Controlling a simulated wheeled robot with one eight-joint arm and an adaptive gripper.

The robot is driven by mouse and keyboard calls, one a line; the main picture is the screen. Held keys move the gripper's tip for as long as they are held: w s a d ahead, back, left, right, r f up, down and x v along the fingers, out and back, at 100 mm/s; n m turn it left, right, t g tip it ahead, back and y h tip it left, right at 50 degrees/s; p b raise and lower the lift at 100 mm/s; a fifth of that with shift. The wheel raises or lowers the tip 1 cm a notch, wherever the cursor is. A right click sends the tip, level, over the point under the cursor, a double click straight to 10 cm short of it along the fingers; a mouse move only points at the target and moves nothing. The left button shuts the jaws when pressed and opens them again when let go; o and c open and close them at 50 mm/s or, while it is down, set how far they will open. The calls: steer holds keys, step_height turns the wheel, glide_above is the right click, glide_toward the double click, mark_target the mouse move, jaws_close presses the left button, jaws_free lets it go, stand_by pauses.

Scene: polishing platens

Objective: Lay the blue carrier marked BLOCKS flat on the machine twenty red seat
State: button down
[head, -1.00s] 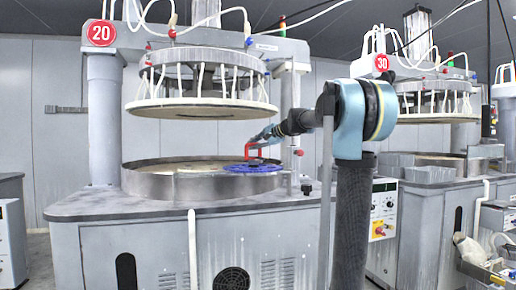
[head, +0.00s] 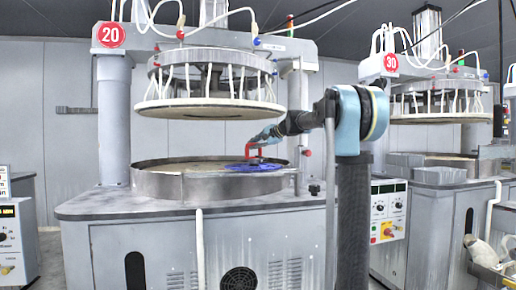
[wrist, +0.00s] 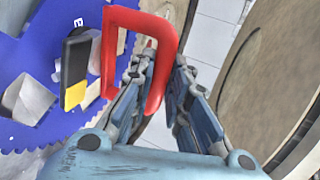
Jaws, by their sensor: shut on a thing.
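The blue toothed carrier (head: 262,167) is over the right part of machine twenty's round pan (head: 160,184). In the wrist view the carrier (wrist: 60,45) fills the left side, with grey blocks and a black-and-yellow piece on it. Its BLOCKS marking is not readable. Its red handle (head: 256,152) stands up into my gripper (head: 263,141). In the wrist view the handle (wrist: 160,28) passes between the fingers of my gripper (wrist: 160,72), shut on it. I cannot tell whether the carrier touches the surface under it. No red seat can be made out.
Machine twenty's upper plate (head: 210,108) hangs above the pan and my gripper, leaving a limited gap. The pan has a raised metal rim. Brown round surfaces (wrist: 270,75) lie right in the wrist view. Machine thirty (head: 440,160) stands to the right.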

steer(key=shift+w+a, duration=4.65)
steer(key=shift+w, duration=2.2)
step_height(320, 180, down, 6)
steer(key=w+a, duration=0.1)
steer(key=w, duration=0.1)
steer(key=shift+w+a+f, duration=0.2)
steer(key=shift+a, duration=0.05)
steer(key=shift+f, duration=0.15)
steer(key=c, duration=1.5)
jaws_free()
steer(key=shift+o, duration=0.2)
steer(key=shift+f, duration=0.1)
